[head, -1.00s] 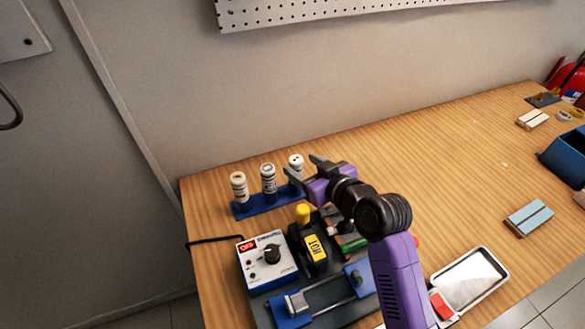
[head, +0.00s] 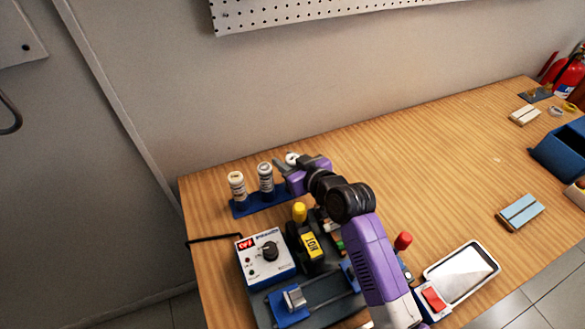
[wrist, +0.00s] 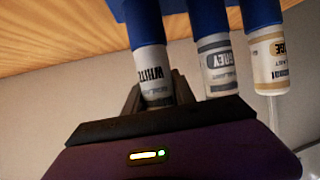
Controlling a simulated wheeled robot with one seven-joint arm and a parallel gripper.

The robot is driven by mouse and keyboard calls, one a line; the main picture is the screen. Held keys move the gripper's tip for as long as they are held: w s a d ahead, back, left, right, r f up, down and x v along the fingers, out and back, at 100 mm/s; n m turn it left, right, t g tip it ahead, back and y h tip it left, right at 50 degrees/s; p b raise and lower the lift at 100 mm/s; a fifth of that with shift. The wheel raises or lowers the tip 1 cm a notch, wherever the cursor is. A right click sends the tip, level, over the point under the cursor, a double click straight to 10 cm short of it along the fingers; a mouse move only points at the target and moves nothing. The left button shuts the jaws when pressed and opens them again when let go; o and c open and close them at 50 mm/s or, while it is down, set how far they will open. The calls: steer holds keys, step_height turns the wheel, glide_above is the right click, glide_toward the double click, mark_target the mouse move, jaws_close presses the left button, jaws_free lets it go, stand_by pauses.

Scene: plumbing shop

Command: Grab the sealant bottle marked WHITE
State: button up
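Three sealant bottles stand in a blue rack (head: 241,210) at the left of the bench. The wrist view shows them upside down. The bottle marked WHITE (wrist: 150,72) is at the left there, and its cap is the rightmost in the head view (head: 292,158). The bottle marked GREY (wrist: 217,62) is in the middle; the one ending in "GE" (wrist: 269,62) is at the other end. My gripper (wrist: 156,84) is open, with a finger on either side of the WHITE bottle; contact cannot be made out. In the head view my gripper (head: 294,166) hides most of that bottle.
A white control box (head: 264,260) and a black tool marked HOT (head: 310,243) stand in front of the rack. A metal tray (head: 462,276) lies at the front right. The wall is close behind the rack. The middle of the bench is mostly clear.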

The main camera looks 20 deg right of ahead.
jaws_close()
steer(key=shift+r, duration=0.15)
